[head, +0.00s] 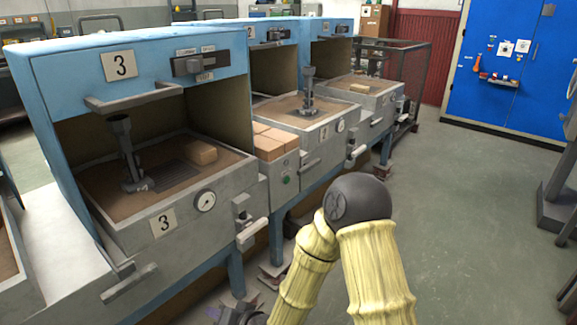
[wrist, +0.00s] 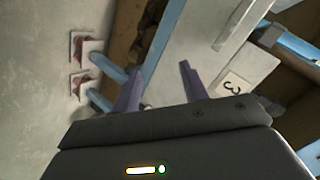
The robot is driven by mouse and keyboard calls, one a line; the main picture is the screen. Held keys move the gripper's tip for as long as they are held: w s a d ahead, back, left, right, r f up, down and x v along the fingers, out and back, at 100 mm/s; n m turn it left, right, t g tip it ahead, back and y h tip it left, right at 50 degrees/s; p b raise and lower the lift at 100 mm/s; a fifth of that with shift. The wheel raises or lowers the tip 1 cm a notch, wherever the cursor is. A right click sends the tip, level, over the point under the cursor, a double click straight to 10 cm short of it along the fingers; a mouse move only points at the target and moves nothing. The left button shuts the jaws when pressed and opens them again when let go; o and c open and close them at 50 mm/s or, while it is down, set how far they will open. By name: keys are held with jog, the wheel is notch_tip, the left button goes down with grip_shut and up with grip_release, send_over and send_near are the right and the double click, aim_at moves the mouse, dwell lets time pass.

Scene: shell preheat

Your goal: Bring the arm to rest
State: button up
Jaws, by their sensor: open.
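My arm (head: 362,230), in pale yellow sleeves with a dark round joint, is bent up in front of the machines at the lower middle of the head view. My gripper (wrist: 160,80) shows in the wrist view with two purple fingers apart and nothing held between them. Beyond the fingers are the grey front of a machine, blue legs and the floor. In the head view the gripper is not clearly seen; only a dark part shows at the bottom edge.
Open floor (head: 470,200) lies to the right, before a blue cabinet (head: 515,60).

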jog(key=w+d+r+n+h, duration=0.15)
jog(key=d+h, duration=0.25)
jog(key=d, duration=0.7)
jog(key=s+d+r+m+g+h+p, duration=0.1)
jog(key=s+d+r+g+h, duration=0.3)
jog(key=d, duration=0.6)
jog(key=s+d+r+h+p, duration=0.1)
jog(key=s+d+r+h, duration=0.1)
jog(key=s+d+r, duration=0.6)
notch_tip(320, 180, up, 36)
jog(key=w+d+p, duration=0.2)
jog(key=p, duration=3.5)
jog(key=shift+d+p, duration=0.15)
jog(key=shift+p, duration=0.15)
jog(key=shift+c, duration=0.8)
